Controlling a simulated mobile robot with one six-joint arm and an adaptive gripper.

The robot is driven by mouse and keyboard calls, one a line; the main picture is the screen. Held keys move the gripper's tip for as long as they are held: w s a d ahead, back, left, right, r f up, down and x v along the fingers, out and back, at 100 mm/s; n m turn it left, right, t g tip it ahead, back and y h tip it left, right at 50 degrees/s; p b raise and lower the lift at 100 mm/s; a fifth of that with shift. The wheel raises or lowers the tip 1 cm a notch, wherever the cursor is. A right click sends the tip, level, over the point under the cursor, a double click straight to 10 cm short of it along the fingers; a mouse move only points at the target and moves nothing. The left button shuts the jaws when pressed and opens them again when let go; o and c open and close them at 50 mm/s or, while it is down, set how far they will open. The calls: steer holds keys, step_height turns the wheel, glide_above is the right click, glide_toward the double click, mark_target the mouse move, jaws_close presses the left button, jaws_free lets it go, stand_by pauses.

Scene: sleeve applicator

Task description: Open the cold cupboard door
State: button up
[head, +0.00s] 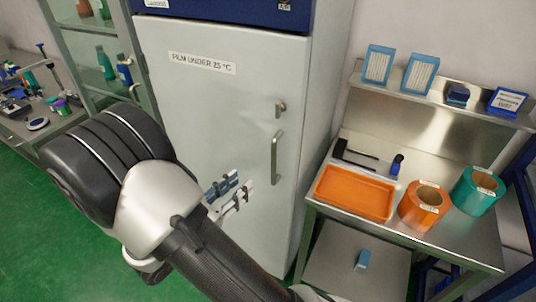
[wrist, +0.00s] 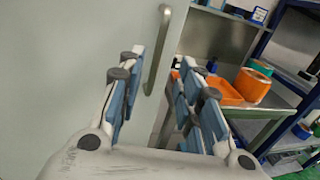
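The cold cupboard door (head: 217,130) is tall, pale grey and shut, with a label reading "FILM UNDER 25 °C". Its upright metal bar handle (head: 277,158) is near the right edge, with a small latch or lock (head: 280,108) above it. My gripper (head: 238,193) is in front of the door, left of and a little lower than the handle in the head view. In the wrist view my gripper (wrist: 158,76) has its blue-padded fingers spread and nothing between them. There the handle (wrist: 160,50) shows between the fingertips and beyond them; I see no contact.
A steel bench (head: 460,245) stands right of the cupboard, with an orange tray (head: 355,193), an orange roll (head: 424,206) and a teal roll (head: 478,190). A glass-fronted cabinet (head: 103,60) stands at left. Green floor (head: 70,225) is clear at lower left.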

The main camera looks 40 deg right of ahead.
mark_target(272, 157)
steer(key=w+d+b, duration=0.1)
steer(key=d, duration=0.4)
steer(key=w+d, duration=0.1)
steer(key=d, duration=0.4)
steer(key=w+d+b, duration=0.1)
steer(key=d, duration=0.4)
steer(key=shift+b, duration=0.3)
steer(key=shift+c, duration=0.2)
jaws_close()
